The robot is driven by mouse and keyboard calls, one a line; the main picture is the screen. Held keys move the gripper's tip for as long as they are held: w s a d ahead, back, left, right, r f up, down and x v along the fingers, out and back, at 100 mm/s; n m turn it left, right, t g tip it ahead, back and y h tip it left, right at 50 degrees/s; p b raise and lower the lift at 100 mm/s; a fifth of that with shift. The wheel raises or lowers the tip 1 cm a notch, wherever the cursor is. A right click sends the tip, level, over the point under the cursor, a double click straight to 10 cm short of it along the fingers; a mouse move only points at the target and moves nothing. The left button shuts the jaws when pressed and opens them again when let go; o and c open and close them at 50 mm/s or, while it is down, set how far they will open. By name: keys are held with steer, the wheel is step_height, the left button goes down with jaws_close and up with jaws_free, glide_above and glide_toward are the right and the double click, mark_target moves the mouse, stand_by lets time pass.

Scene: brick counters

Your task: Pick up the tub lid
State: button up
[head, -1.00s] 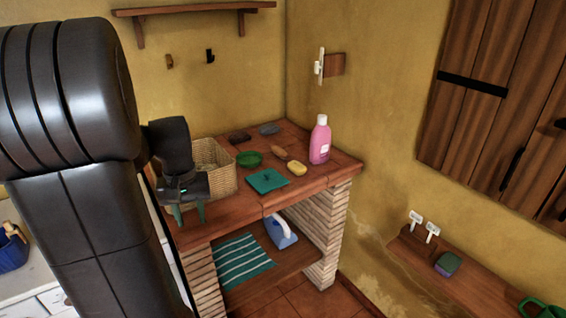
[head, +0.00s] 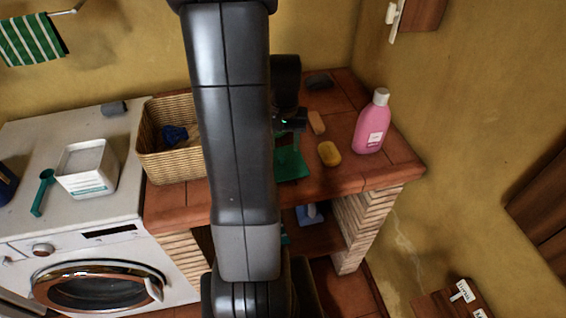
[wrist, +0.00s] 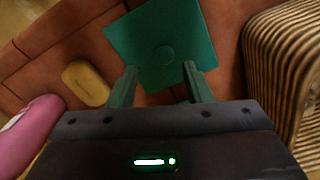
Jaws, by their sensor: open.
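The tub lid is a flat green square with a small round knob in its middle. It lies on the tiled brick counter, seen in the head view (head: 292,164) partly behind my arm and in the wrist view (wrist: 140,35). My gripper (wrist: 160,72) is open and empty. In the wrist view its two green fingers point toward the lid's near side, one on each side of the knob's line. In the head view my gripper (head: 290,128) is above the lid, its fingertips hard to make out. The gap between fingers and lid cannot be judged.
A yellow soap (head: 329,153) and a pink bottle (head: 372,125) stand right of the lid. A wicker basket (head: 160,155) is left of my arm. An open white tub (head: 87,168) and a green scoop (head: 43,190) are on the washing machine (head: 25,225).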

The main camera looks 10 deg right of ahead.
mark_target(282, 156)
steer(key=shift+a+f, duration=0.15)
steer(key=shift+f, duration=0.95)
steer(key=shift+a+f, duration=0.15)
steer(key=shift+f, duration=0.95)
jaws_close()
step_height(282, 156, up, 10)
